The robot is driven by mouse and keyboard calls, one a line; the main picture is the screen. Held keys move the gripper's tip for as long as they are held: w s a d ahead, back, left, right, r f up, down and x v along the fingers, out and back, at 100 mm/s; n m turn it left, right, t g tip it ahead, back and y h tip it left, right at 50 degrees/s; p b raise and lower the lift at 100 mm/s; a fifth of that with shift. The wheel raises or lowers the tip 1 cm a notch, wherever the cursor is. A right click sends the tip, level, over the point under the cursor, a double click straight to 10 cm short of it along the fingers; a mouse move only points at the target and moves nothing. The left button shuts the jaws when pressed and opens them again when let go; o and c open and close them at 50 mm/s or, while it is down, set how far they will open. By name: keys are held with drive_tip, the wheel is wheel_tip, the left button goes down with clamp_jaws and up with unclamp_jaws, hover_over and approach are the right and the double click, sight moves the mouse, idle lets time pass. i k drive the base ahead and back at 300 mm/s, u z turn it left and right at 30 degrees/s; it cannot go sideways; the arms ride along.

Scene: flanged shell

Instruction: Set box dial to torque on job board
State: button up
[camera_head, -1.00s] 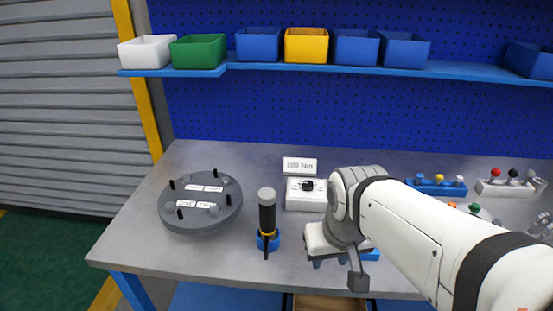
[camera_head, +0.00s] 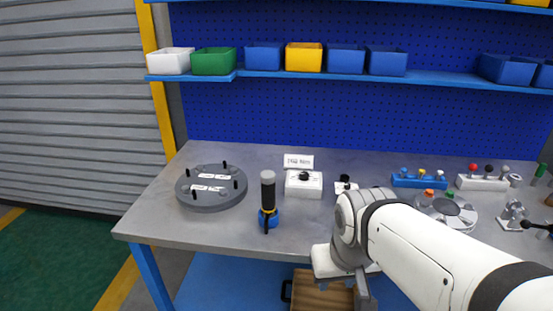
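The white box (camera_head: 304,190) with a black dial (camera_head: 304,177) on top stands at the middle of the bench. The small white job board (camera_head: 298,161) stands upright just behind it; its dark lettering seems to be a number with "Nm", too small to read surely. My gripper (camera_head: 362,287) is at the bench's front edge, below and right of the box, well apart from it. My own arm partly hides it, and its finger opening does not show clearly.
A black tool (camera_head: 268,190) stands in a blue holder left of the box. A grey flanged disc (camera_head: 212,193) with upright pins lies further left. A small black-and-white item (camera_head: 345,185) is right of the box. Racks (camera_head: 419,180) and a round plate (camera_head: 447,212) stand right.

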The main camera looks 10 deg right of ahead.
sight(303, 175)
drive_tip(key=z, duration=0.15)
drive_tip(key=i, duration=0.9)
drive_tip(key=u, duration=0.05)
